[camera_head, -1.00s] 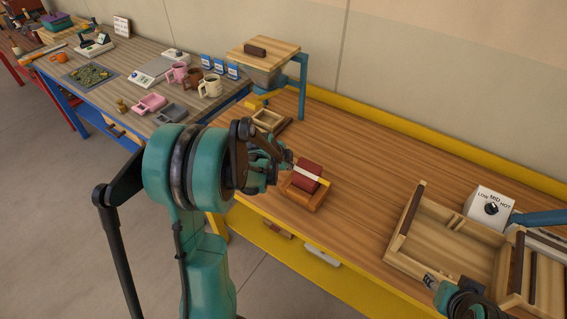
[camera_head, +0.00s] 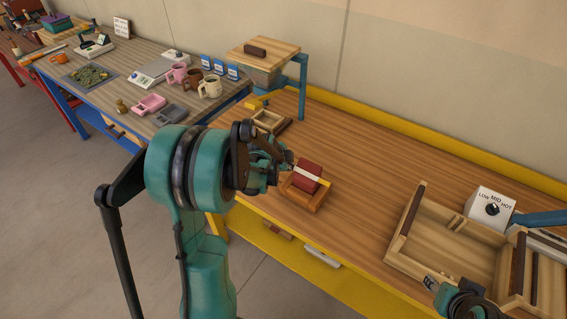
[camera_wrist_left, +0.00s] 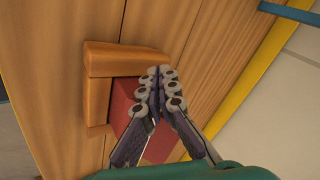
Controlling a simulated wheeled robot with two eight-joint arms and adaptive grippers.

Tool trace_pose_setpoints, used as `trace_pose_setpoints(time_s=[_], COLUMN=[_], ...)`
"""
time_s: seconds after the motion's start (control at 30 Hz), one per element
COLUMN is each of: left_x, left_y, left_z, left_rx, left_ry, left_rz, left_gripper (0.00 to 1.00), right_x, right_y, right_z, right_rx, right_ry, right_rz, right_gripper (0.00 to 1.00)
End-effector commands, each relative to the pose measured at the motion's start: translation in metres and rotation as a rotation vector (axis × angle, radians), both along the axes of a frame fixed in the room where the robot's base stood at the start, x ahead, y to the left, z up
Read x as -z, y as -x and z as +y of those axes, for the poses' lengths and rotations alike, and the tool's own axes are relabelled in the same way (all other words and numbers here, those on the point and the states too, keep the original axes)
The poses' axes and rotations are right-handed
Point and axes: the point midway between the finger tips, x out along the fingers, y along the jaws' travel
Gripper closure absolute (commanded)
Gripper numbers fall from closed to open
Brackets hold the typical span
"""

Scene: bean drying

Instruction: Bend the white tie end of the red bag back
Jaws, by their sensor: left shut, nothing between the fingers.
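The red bag (camera_head: 311,170) lies in a small wooden holder (camera_head: 291,194) near the front edge of the workbench. A white tie (camera_head: 312,177) runs across the bag, with a yellowish tip at its right end. My left gripper (camera_head: 287,165) is shut and empty, at the left end of the tie. I cannot tell whether it touches the tie. In the left wrist view the shut fingers (camera_wrist_left: 159,73) are over the red bag (camera_wrist_left: 122,98) and hide part of it; the tie is not seen there. My right gripper (camera_head: 438,287) shows only partly at the lower right.
A divided wooden tray (camera_head: 402,262) and a white dial box (camera_head: 489,208) are on the right. A small wooden box (camera_head: 270,122) and a wood-topped stand (camera_head: 263,50) are behind the bag. The middle of the bench is clear.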

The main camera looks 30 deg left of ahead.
Motion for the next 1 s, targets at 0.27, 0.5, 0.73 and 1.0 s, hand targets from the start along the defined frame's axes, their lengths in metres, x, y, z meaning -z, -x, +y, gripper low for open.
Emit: trace_pose_setpoints(time_s=[0.27, 0.5, 0.73, 1.0], left_x=[0.0015, 0.0039, 0.0061, 0.0088], left_y=[-0.0007, -0.0024, -0.0039, -0.0057], left_z=[-0.0001, -0.0002, -0.0003, -0.0004], left_rx=[0.000, 0.000, 0.000, 0.000], left_ry=[0.000, 0.000, 0.000, 0.000], left_rz=[0.000, 0.000, 0.000, 0.000], left_gripper=[1.00, 1.00, 1.00, 1.00], right_x=[0.0014, 0.0037, 0.0058, 0.0083], right_y=[0.0000, 0.0000, 0.0000, -0.0001], right_z=[0.0000, 0.0000, 0.0000, 0.0000], right_rx=[0.000, 0.000, 0.000, 0.000], right_ry=[0.000, 0.000, 0.000, 0.000], right_rz=[0.000, 0.000, 0.000, 0.000], right_gripper=[0.60, 0.60, 0.60, 0.60])
